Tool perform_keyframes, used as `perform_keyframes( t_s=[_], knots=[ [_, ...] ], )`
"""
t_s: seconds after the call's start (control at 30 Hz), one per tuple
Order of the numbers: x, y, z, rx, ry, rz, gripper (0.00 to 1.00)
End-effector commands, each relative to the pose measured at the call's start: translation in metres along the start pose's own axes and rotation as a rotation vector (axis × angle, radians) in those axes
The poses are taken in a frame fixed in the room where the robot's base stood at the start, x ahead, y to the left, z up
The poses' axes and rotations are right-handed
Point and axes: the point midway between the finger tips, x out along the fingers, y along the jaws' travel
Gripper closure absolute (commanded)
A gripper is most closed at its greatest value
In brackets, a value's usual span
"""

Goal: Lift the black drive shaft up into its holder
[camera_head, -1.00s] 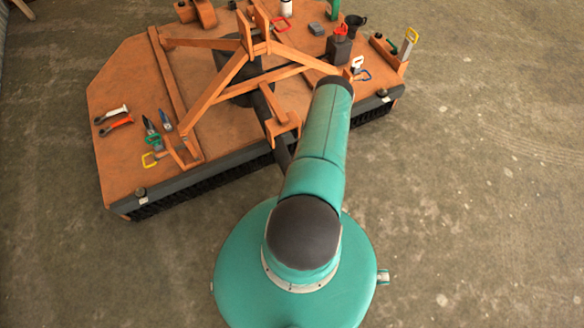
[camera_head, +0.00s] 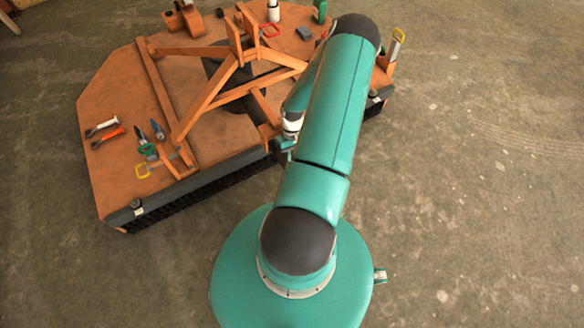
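The black drive shaft (camera_head: 276,152) runs from the middle of the orange machine toward its front edge, past an orange bracket (camera_head: 268,133). The bracket may be the holder, but I cannot tell for certain. My gripper (camera_head: 287,147) is at the end of my folded teal arm, low beside the shaft's outer end at the deck's front edge. Its fingers are mostly hidden, so I cannot tell whether it touches the shaft or whether it is open.
The orange deck (camera_head: 115,185) carries an A-shaped frame (camera_head: 208,98). Wrenches (camera_head: 105,130) and pliers (camera_head: 150,137) lie at its left. A red-handled tool (camera_head: 270,30) and a white bottle (camera_head: 273,10) are at the back. Concrete floor (camera_head: 480,200) is clear at right.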

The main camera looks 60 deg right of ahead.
Motion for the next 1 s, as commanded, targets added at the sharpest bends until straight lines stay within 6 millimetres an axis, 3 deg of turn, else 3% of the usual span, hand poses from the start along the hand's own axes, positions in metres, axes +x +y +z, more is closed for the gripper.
perform_keyframes(
  t_s=[0.1,0.3,0.8,0.83,0.9,0.93,1.0],
  knots=[
    [-0.027,-0.005,-0.001,0.008,-0.046,0.002,1.00],
    [-0.049,-0.011,0.001,0.018,-0.100,-0.002,1.00],
    [-0.056,-0.013,0.001,0.023,-0.118,-0.004,1.00],
    [-0.056,-0.013,0.001,0.023,-0.118,-0.004,0.86],
    [-0.056,-0.013,0.001,0.023,-0.118,-0.004,0.72],
    [-0.056,-0.013,0.002,0.023,-0.119,-0.004,0.66],
    [-0.056,-0.012,0.001,0.024,-0.120,-0.004,0.66]
  ],
)
